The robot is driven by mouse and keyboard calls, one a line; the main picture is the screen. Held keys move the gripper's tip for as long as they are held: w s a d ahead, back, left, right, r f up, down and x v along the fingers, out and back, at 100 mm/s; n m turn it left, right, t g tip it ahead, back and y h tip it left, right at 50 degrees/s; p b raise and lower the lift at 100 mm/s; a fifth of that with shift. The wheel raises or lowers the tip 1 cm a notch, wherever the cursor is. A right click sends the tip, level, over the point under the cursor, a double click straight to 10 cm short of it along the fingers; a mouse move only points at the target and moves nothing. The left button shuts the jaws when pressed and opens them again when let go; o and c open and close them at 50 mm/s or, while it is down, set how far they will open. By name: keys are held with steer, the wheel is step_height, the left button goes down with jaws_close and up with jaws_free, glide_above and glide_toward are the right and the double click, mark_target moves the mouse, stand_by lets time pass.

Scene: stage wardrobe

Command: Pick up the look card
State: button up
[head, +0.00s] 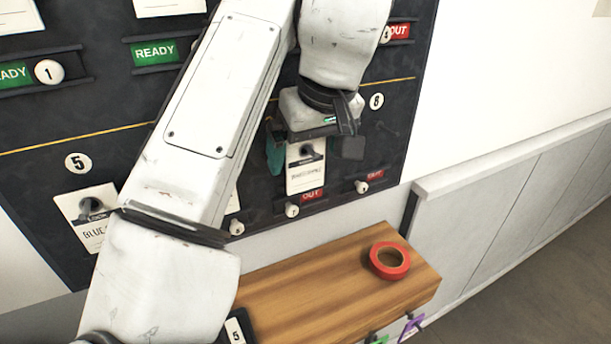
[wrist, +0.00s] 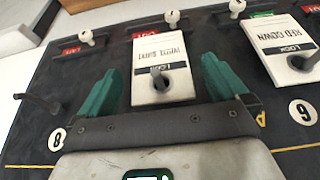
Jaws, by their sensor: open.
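My gripper (head: 313,160) is at the card's upper part. In the wrist view my gripper (wrist: 162,68) is open, its teal fingers on either side of the card with a small gap at each side. In the head view the gripper hides the card's top edge.
Another look card, RED GOWN (wrist: 283,47), hangs close to the right finger in the wrist view. A BLUE card (head: 88,215) hangs at the left. An empty peg (wrist: 40,103) is by number 8. Below the board, a wooden top (head: 300,295) bears red tape (head: 389,261).

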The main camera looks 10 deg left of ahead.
steer(key=shift+f, duration=0.1)
steer(key=c, duration=1)
steer(key=shift+c, duration=0.2)
steer(key=shift+r+p, duration=0.4)
steer(key=shift+p, duration=0.2)
steer(key=shift+s+d+f, duration=0.1)
steer(key=shift+s+f, duration=0.05)
steer(key=s+d+p, duration=0.5)
steer(key=s+d, duration=0.4)
steer(key=s, duration=0.4)
steer(key=s+d+p, duration=0.5)
steer(key=s+d, duration=0.3)
steer(key=s, duration=0.5)
steer(key=shift+d+p, duration=0.35)
